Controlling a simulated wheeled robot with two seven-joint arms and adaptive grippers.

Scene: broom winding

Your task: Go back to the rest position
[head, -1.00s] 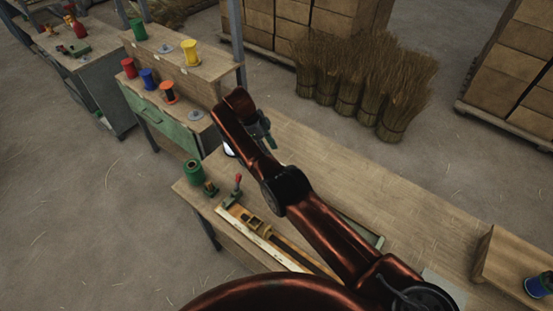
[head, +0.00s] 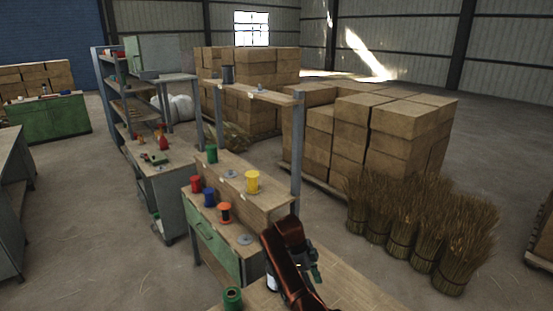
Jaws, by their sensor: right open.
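My right arm comes in from the bottom of the head view, with its dark red links over the near workbench (head: 362,285). My right gripper (head: 314,272) is small and partly hidden by the arm; its jaws are open and I see nothing held in them. My left gripper is out of the picture. A green spool (head: 232,298) stands on the workbench at the bottom edge, left of the arm.
A shelf unit behind the bench holds red (head: 196,184), blue (head: 209,197), orange (head: 225,212), yellow (head: 252,182) and green (head: 211,153) spools. Straw bundles (head: 405,222) stand on the floor at right, before stacked cartons (head: 385,125). Open floor (head: 110,240) lies at left.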

